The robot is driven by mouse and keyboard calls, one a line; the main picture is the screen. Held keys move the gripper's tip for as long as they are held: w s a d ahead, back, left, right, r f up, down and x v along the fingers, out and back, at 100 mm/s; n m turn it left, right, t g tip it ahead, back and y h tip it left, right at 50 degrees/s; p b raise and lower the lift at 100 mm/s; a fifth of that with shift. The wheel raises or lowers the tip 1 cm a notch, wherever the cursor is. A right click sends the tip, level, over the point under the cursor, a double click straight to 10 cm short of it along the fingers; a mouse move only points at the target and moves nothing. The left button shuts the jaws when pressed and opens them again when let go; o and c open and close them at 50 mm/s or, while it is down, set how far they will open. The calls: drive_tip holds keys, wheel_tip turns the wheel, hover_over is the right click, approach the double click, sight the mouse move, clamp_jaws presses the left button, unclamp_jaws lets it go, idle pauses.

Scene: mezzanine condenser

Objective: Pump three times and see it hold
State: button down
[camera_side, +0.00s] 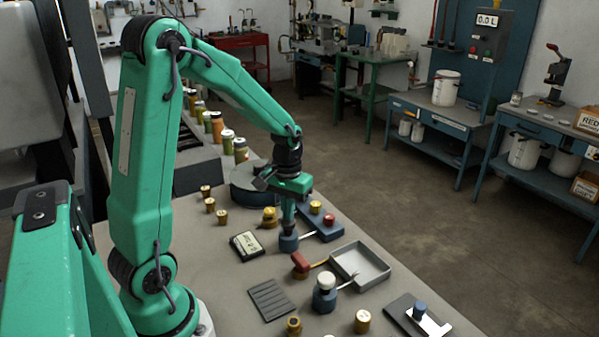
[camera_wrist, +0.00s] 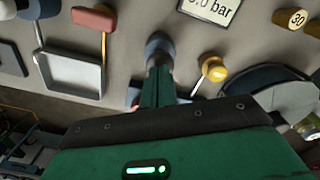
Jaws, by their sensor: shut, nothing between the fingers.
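My gripper (camera_side: 288,226) is shut and empty, pointing down directly over a short dark blue cylinder (camera_side: 289,243) that looks like a pump head. The fingertips (camera_wrist: 158,72) are at or just above its top, and contact cannot be told. The cylinder also shows in the wrist view (camera_wrist: 159,44). A gauge plate (camera_side: 246,245) lies left of it; in the wrist view its reading (camera_wrist: 210,6) ends in ".0 bar", its top cut off by the frame edge. A second blue bottle-like body with a white top (camera_side: 325,295) stands nearer the camera.
A brass-yellow knob (camera_side: 269,217) and a blue block with red and gold buttons (camera_side: 322,226) stand close to my gripper. A red-handled piece (camera_side: 300,265), a grey tray (camera_side: 386,275) and a slatted dark pad (camera_side: 270,299) lie nearer. Several brass pieces (camera_side: 222,216) are scattered around.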

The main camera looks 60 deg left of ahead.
drive_tip(key=shift+f, duration=1.35)
drive_tip(key=shift+r, duration=2.9)
wheel_tip(320, 180, up, 4)
drive_tip(key=shift+r, duration=0.25)
drive_tip(key=shift+f, duration=0.1)
drive_tip(key=shift+f, duration=3.15)
